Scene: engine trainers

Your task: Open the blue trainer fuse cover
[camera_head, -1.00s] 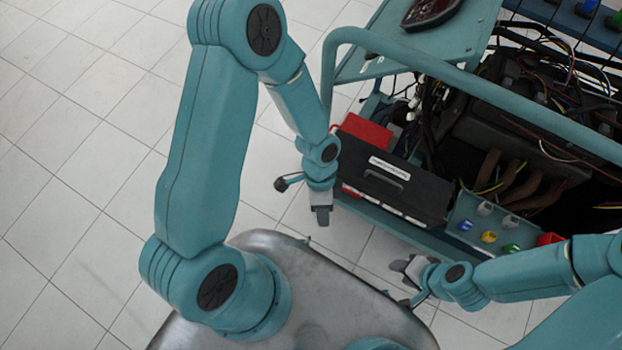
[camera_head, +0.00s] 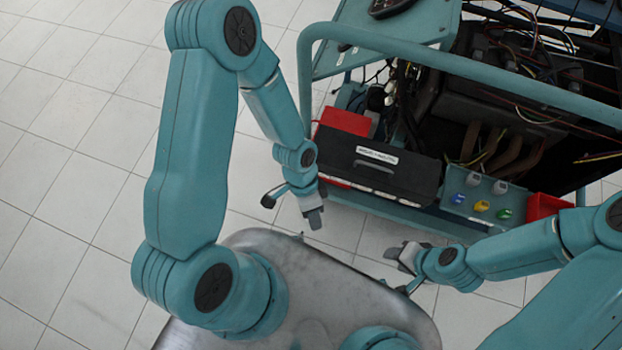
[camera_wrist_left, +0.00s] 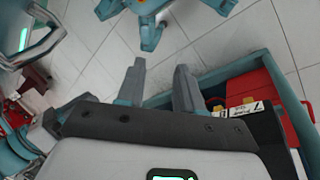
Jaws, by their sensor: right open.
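The blue trainer (camera_head: 309,80) is a teal-framed cart at the upper right of the head view. On its near side is a black box with a white label and a handle, likely the fuse cover (camera_head: 400,178); it looks shut. My left gripper (camera_head: 313,217) is just left of and below this box, apart from it. In the left wrist view my left gripper (camera_wrist_left: 158,78) has its fingers spread with nothing between them. My right gripper (camera_head: 396,258) is open and empty, below the box and the coloured knobs.
A red box (camera_head: 345,121) sits behind the black box's left end. A panel with blue, yellow and green knobs (camera_head: 481,205) and a red box (camera_head: 545,206) lie to the right. Loose wires and hoses fill the trainer. Tiled floor (camera_head: 70,130) is clear on the left.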

